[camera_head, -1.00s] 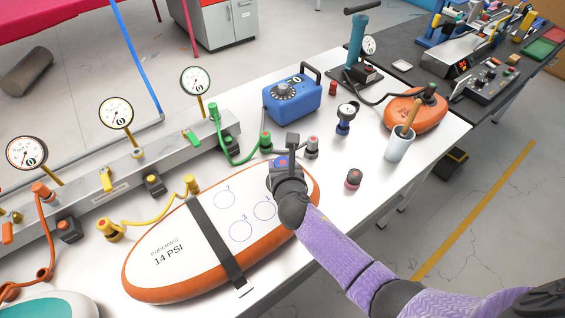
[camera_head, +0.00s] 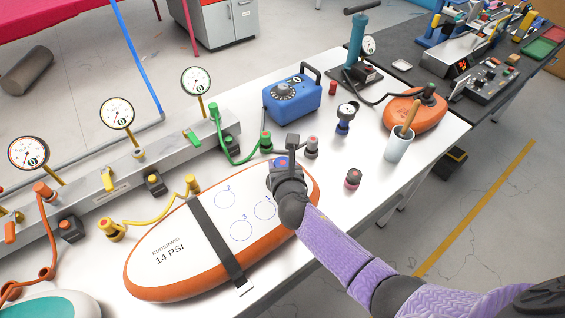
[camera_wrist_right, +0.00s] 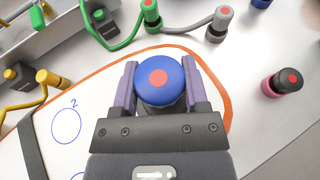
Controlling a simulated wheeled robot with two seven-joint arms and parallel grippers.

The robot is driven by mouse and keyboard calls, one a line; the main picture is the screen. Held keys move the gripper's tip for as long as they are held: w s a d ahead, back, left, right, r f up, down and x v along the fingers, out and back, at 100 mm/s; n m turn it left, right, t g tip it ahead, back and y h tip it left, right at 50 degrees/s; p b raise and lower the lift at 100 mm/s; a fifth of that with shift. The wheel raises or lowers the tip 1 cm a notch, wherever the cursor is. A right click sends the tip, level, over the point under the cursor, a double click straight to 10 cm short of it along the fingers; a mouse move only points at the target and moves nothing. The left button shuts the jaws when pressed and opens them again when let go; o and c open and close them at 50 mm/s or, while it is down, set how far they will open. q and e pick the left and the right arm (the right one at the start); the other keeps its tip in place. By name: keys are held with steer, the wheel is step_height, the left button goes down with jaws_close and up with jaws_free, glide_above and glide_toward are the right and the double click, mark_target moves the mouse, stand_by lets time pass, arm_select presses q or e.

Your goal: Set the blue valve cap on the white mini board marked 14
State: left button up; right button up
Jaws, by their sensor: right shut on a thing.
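The white mini board (camera_head: 200,270) with an orange rim reads 14 PSI and lies flat on the bench with a dark strap across it. Blue circles numbered 1, 2 and 3 are drawn on its top; circle 2 also shows in the right wrist view (camera_wrist_right: 66,126). My right gripper (camera_wrist_right: 158,88) is over the board's far right end, shut on the blue valve cap (camera_wrist_right: 160,76), which has a red dot on top. In the head view the arm and hand hide much of the cap (camera_head: 282,162). I cannot tell whether the cap touches the board. My left gripper is not in view.
A pink and black cap (camera_head: 353,179), a grey cap (camera_head: 312,146) and a green cap (camera_head: 266,141) stand near the board. A blue box (camera_head: 292,100), a white cup (camera_head: 399,145) and an orange board (camera_head: 415,112) are farther back. Gauges line the metal rail (camera_head: 130,165).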

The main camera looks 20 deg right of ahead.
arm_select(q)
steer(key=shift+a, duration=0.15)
arm_select(e)
steer(key=shift+f, duration=0.3)
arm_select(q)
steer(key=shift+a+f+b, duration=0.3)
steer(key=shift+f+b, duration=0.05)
arm_select(e)
steer(key=shift+f, duration=0.15)
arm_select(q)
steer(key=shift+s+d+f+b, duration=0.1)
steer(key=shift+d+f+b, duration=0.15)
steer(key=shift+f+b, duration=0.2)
arm_select(e)
steer(key=shift+f, duration=0.5)
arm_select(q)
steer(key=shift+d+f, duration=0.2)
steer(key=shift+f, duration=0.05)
arm_select(e)
steer(key=shift+f, duration=0.3)
arm_select(q)
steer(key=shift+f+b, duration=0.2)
steer(key=shift+b, duration=0.25)
arm_select(e)
steer(key=shift+f, duration=0.2)
